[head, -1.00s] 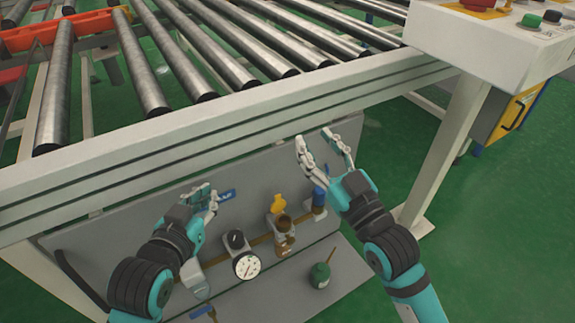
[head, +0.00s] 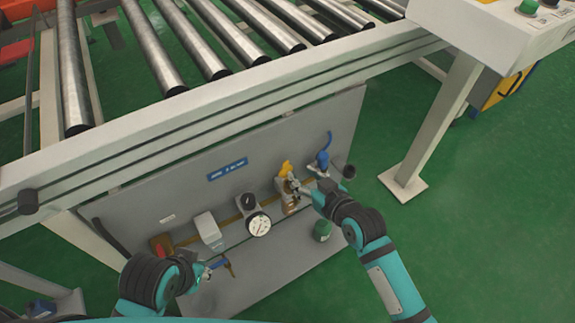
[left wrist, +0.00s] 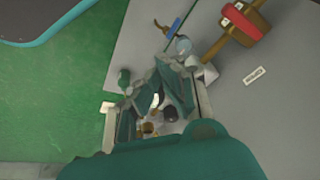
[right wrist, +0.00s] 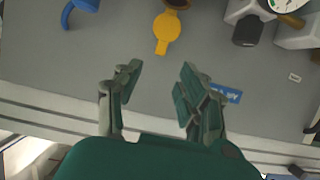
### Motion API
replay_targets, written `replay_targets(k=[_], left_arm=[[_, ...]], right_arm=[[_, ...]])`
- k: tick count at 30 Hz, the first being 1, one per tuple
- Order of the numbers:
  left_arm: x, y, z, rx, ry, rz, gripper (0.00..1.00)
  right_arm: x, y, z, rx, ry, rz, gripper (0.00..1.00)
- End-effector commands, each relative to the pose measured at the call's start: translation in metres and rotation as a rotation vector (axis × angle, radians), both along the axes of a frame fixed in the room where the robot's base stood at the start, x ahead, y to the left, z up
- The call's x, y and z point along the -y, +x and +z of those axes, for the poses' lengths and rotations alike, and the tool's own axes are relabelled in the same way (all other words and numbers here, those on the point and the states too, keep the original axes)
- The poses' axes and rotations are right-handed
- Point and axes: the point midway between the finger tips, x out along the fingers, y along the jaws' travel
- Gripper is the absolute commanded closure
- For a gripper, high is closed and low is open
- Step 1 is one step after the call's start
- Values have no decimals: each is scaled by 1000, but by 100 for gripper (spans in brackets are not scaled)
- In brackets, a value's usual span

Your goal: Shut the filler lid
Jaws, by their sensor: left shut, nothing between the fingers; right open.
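The yellow filler lid (head: 286,168) stands swung up against the grey panel, above the brown filler body (head: 291,203). In the right wrist view the lid (right wrist: 166,34) shows whole, and the brown filler mouth (right wrist: 178,3) is cut by the top edge. My right gripper (head: 297,187) is close to the lid and filler in the head view. In the right wrist view its fingers (right wrist: 158,75) are apart and empty, with the lid beyond the tips. My left gripper (head: 207,270) is low at the left, shut and empty; its fingers also show in the left wrist view (left wrist: 160,88).
A pressure gauge (head: 259,224) is left of the filler. A blue handle (head: 323,158) is to its right and a green bottle (head: 322,231) below. A blue valve lever (head: 228,267) is by my left gripper. The roller conveyor frame (head: 220,100) overhangs the panel.

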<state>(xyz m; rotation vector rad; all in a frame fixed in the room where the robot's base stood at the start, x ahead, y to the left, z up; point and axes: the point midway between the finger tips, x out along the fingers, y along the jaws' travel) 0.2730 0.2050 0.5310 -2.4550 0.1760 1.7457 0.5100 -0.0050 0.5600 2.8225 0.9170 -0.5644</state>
Motion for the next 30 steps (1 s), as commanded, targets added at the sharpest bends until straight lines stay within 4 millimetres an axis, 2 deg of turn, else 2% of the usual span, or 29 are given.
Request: replay_targets(k=[5, 15, 21, 30], left_arm=[[11, 37, 6, 174, -36, -15, 100], [32, 98, 38, 509, -108, -40, 100], [40, 116, 56, 638, -137, -49, 100], [42, 122, 64, 684, -147, -52, 100]], right_arm=[[-14, 20, -11, 2, 1, 0, 60], [-37, 52, -27, 2, 0, -1, 60], [-45, 63, -32, 2, 1, -1, 60], [-48, 66, -33, 2, 1, -1, 60]])
